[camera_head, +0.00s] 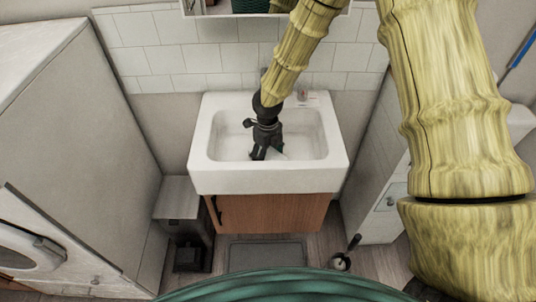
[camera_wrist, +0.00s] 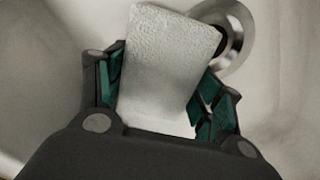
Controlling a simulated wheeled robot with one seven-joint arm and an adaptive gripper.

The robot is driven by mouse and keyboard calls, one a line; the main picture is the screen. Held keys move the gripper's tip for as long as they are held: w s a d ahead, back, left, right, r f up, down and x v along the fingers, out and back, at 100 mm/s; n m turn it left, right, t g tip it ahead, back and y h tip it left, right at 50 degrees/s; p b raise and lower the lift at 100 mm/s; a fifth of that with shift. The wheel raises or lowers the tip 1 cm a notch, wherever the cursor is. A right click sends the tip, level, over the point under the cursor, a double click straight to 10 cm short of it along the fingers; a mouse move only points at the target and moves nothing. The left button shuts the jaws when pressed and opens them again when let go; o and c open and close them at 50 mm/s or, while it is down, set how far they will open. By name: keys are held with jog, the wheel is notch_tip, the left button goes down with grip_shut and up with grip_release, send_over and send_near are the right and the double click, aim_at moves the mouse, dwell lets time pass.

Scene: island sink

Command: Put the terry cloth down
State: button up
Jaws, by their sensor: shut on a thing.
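The terry cloth (camera_wrist: 168,48) shows in the wrist view as a pale, textured, roughly rectangular piece. It lies between the green-padded fingers of my gripper (camera_wrist: 160,90), which is shut on it. Its far end sticks out past the fingertips and partly overlaps the round metal drain (camera_wrist: 232,30). In the head view my gripper (camera_head: 266,153) points down inside the basin of the white sink (camera_head: 265,180). The cloth cannot be made out clearly there against the white basin. I cannot tell whether it touches the basin floor.
The basin's raised rim surrounds my gripper. A small item (camera_head: 302,95) stands on the sink's back right ledge. A wooden cabinet (camera_head: 270,213) is below. A tall cabinet (camera_head: 385,170) stands right, and a washing machine (camera_head: 45,250) is at the lower left.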

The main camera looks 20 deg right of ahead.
aim_at(268, 153)
jog(key=o, duration=1)
jog(key=shift+f, duration=0.1)
notch_tip(268, 153, up, 12)
jog(key=b, duration=0.1)
